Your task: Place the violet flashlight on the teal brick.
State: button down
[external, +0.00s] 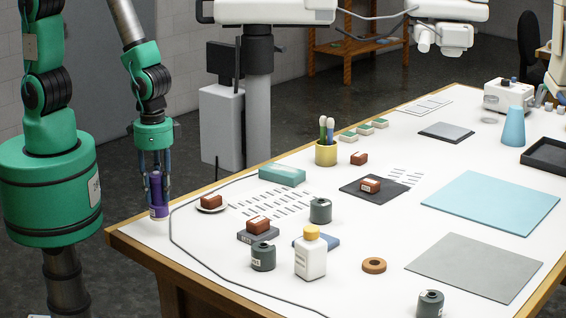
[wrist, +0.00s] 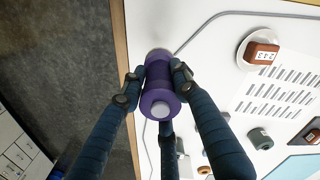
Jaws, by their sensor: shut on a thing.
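The violet flashlight (external: 158,200) is upright at the left end of the white table. My gripper (external: 156,180) comes down over it from above, with its fingers shut around its body. In the wrist view the flashlight (wrist: 158,98) sits between the fingers (wrist: 158,76), its pale round end facing the camera. I cannot tell whether its lower end touches the table. The teal brick (external: 282,174) lies flat near the table's back edge, right of my gripper and apart from it. Its top is bare.
A saucer with a red-brown block (external: 211,201) stands between the flashlight and the teal brick's side of the table. A yellow cup (external: 326,153) with pens stands right of the brick. A dark cable (external: 172,225) runs along the table. Several grey canisters and a white bottle (external: 311,260) stand nearer the front.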

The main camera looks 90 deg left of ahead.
jog(key=shift+w+a, duration=0.3)
jog(key=shift+w, duration=0.15)
jog(key=w+a+r+n, duration=0.1)
jog(key=w+a+n, duration=0.2)
jog(key=a, duration=0.7)
jog(key=w+a+r+n, duration=0.1)
jog(key=w+a+n, duration=0.2)
jog(key=w+a, duration=0.5)
jog(key=w+a+r+n, duration=0.1)
jog(key=w+a+n, duration=0.2)
jog(key=a, duration=1)
jog(key=shift+w+a+r, duration=0.3)
jog(key=shift+w+a, duration=0.1)
jog(key=shift+w, duration=1.2)
jog(key=shift+w, duration=0.15)
jog(key=w+a+f, duration=0.1)
jog(key=w+a, duration=0.1)
jog(key=w, duration=1.3)
jog(key=shift+w+f+p, duration=0.25)
jog(key=shift+w+p, duration=0.05)
jog(key=shift+p, duration=0.15)
jog(key=shift+f, duration=0.15)
